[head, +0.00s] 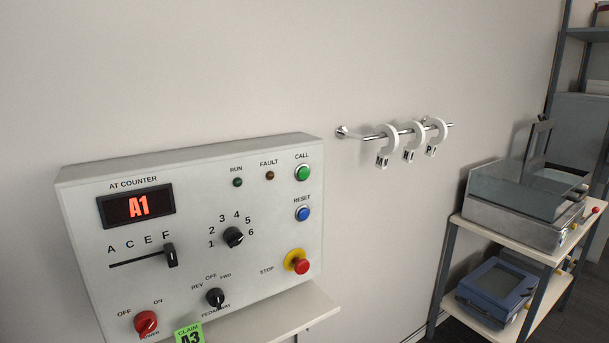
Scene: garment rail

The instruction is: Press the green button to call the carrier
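The green CALL button (303,173) is at the upper right of a white control box (150,235) on the left of the head view. The box's red display (136,206) reads A1. A slider (171,255) stands at the right end of its track, by the letter F. A numbered dial (233,237), a pedal dial (215,298) marked REV, OFF, FWD and a red power knob (146,323) sit on the panel. A green claim tag (189,335) reading A3 is at the lower edge, partly cut off. Neither of my grippers is in view.
A blue RESET button (303,214) and a red STOP button (301,267) sit below the green one. A wall rail (404,131) holds white lettered rings. A shelf cart (516,241) with devices stands at the right. The wall between is clear.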

